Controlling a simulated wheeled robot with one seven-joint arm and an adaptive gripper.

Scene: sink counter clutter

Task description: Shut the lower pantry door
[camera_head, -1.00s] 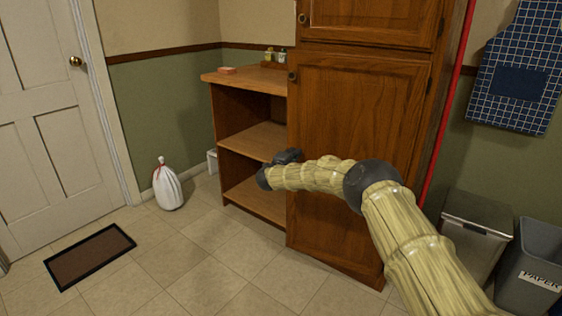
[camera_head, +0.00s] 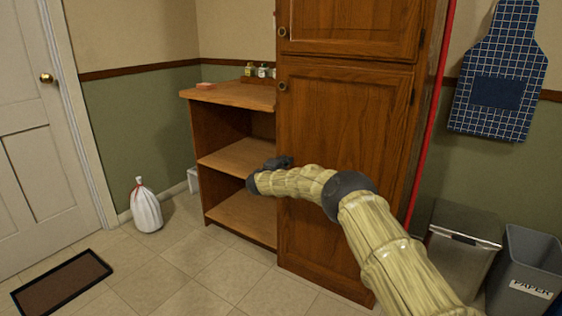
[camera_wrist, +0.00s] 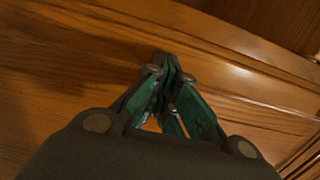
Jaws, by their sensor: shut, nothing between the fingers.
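The lower pantry door (camera_head: 345,130) is a brown wood panel with a round knob (camera_head: 283,86) at its upper left. In the head view it looks about flush with the cabinet front; I cannot tell if a small gap is left. My gripper (camera_head: 283,161) is shut and empty at the door's left edge, at mid height and below the knob. In the wrist view the shut fingertips (camera_wrist: 166,62) are against or close to the door's wood panel (camera_wrist: 70,70); contact cannot be told. My forearm hides part of the door.
An open shelf unit (camera_head: 225,92) stands left of the pantry, with small bottles on top. The upper pantry door (camera_head: 350,25) looks shut. A white bag (camera_head: 146,210) and a dark mat (camera_head: 62,282) lie left. Bins (camera_head: 525,265) stand right. The front floor is clear.

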